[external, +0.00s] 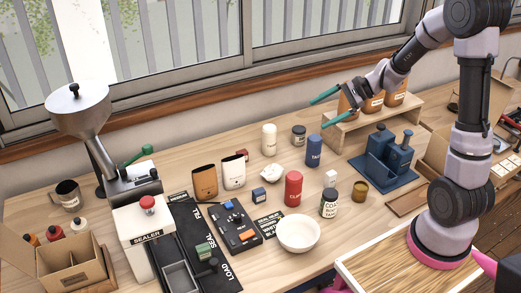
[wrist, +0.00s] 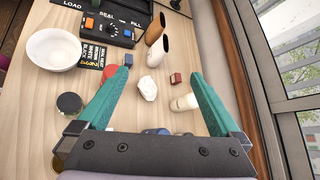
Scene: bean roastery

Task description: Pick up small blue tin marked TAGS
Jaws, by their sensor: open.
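The small blue tin (external: 314,150) marked TAGS stands upright on the wooden bench in the external view, left of the wooden riser. My gripper (external: 314,111) is open and empty, above the bench and apart from the tin. In the wrist view my gripper (wrist: 160,73) has its two green fingers spread wide. A bit of blue (wrist: 155,131) at the edge of the gripper body there looks like the tin, mostly hidden.
A red tin (external: 293,188), a cream cylinder (external: 269,139) and a dark-lidded jar (external: 299,135) stand around the tin. A crumpled white lump (external: 270,173) and a white bowl (external: 298,233) are nearer the front. The riser (external: 345,132) and a blue fixture (external: 385,160) stand right.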

